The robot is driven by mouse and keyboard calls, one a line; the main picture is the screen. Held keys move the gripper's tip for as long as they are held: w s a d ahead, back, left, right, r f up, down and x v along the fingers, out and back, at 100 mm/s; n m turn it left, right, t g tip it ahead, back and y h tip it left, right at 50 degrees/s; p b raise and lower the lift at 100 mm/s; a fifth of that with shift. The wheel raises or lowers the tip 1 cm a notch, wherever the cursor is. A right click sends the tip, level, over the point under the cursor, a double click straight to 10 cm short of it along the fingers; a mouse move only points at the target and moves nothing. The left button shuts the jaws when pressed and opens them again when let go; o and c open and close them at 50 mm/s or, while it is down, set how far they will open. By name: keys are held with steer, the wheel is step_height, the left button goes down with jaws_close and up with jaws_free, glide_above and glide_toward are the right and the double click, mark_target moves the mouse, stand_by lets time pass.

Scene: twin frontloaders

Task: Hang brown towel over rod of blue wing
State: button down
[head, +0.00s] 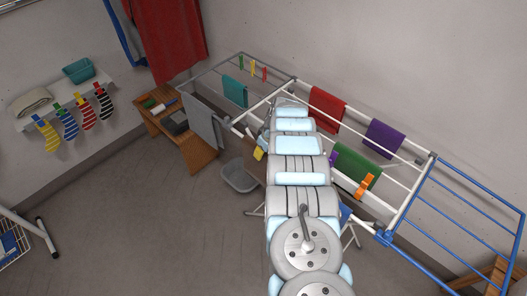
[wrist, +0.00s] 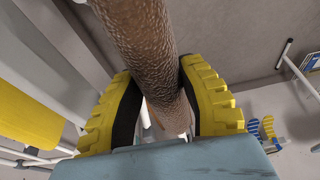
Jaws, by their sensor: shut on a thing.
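My gripper (wrist: 160,92) has two yellow ribbed fingers with dark pads, shut on the brown towel (wrist: 145,30). The towel is a textured brown bundle running between the fingers in the wrist view. In the head view my arm hides most of the gripper and towel; a small yellow part shows beside the arm near the rack's middle. The blue wing (head: 478,184) is at the right end of the drying rack, apart from my gripper. Its blue rods look bare.
The white rack (head: 400,208) carries a red towel (head: 327,108), a purple towel (head: 384,137), a green towel (head: 358,171), a teal towel (head: 235,92) and a grey towel (head: 203,123). A grey basin (head: 239,178) and wooden bench (head: 195,150) stand left. Open floor lies front left.

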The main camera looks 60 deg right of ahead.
steer(key=shift+r+p, duration=2.2)
steer(key=shift+r, duration=2.45)
step_height(320, 180, up, 15)
steer(key=shift+f, duration=0.15)
step_height(320, 180, up, 8)
steer(key=p, duration=0.1)
steer(key=shift+w, duration=0.1)
